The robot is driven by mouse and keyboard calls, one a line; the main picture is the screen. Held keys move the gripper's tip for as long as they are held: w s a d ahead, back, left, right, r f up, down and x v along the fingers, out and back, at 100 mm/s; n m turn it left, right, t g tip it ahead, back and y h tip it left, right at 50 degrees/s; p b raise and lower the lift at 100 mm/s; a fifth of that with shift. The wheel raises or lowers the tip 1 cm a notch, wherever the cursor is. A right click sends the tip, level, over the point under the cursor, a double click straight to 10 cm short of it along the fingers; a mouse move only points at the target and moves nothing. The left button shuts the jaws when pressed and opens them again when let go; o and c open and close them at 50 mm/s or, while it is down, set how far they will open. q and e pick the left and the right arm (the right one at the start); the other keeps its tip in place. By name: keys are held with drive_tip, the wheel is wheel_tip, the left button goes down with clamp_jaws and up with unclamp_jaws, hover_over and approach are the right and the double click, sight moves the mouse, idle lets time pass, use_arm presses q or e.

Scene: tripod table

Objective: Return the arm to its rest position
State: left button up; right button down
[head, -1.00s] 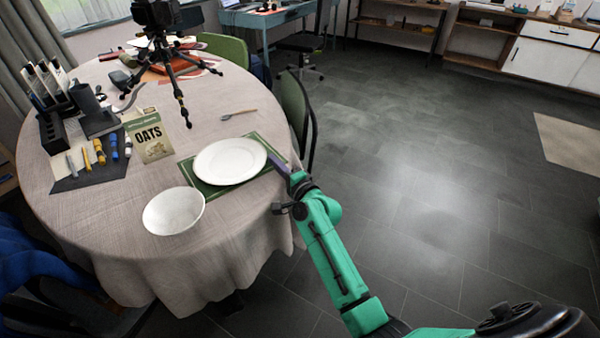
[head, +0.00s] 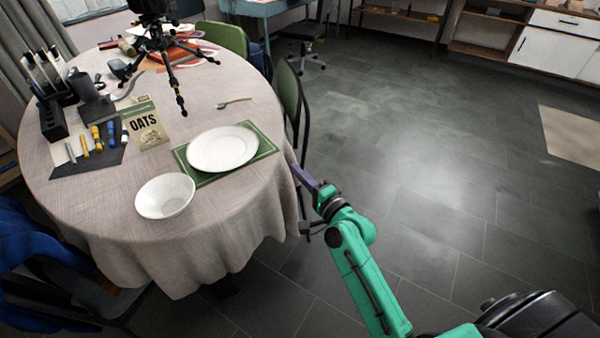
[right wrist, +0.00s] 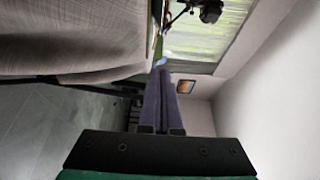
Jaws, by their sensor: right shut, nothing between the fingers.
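My right arm, green with a dark wrist, comes in from the lower right of the head view. Its gripper (head: 297,170) is beside the right edge of the round table (head: 235,245), off the tabletop and to the right of the plate. In the right wrist view the two purple-grey fingers (right wrist: 162,82) are pressed together with nothing between them. The table edge and its hanging cloth show at the left of that view. My left gripper is not in view.
A white plate (head: 222,148) lies on a green placemat (head: 264,150), with a white bowl (head: 165,196) nearby. An oats box (head: 147,127), a fork (head: 234,103) and a tripod (head: 166,50) are on the table. A green chair (head: 289,100) stands close behind the gripper. Open floor (head: 450,200) lies right.

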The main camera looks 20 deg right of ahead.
drive_tip(key=shift+f, duration=0.1)
idle(0.3)
drive_tip(key=s+d+f+n+g+h+p, duration=0.15)
drive_tip(key=s+f+n+g+p, duration=0.35)
drive_tip(key=f, duration=0.8)
drive_tip(key=s+d+f+n+g+h+p, duration=0.1)
drive_tip(key=s+d+f+n+g+p, duration=0.15)
drive_tip(key=s+f, duration=0.7)
drive_tip(key=s+d+f+n+g+p, duration=0.1)
drive_tip(key=s+d+f+n+g, duration=0.1)
drive_tip(key=s+f, duration=0.3)
drive_tip(key=s+d+f+n+g+h+p, duration=0.1)
drive_tip(key=s+f+n+g, duration=0.3)
drive_tip(key=s, duration=0.9)
drive_tip(key=s+d+f+n+g+h+p, duration=0.1)
drive_tip(key=s+d+f+n+g, duration=0.1)
drive_tip(key=s, duration=0.8)
wheel_tip(320, 180, down, 4)
drive_tip(key=shift+d+r+n+g+p, duration=0.2)
drive_tip(key=shift+d+n+g+p, duration=0.2)
drive_tip(key=shift+n, duration=0.55)
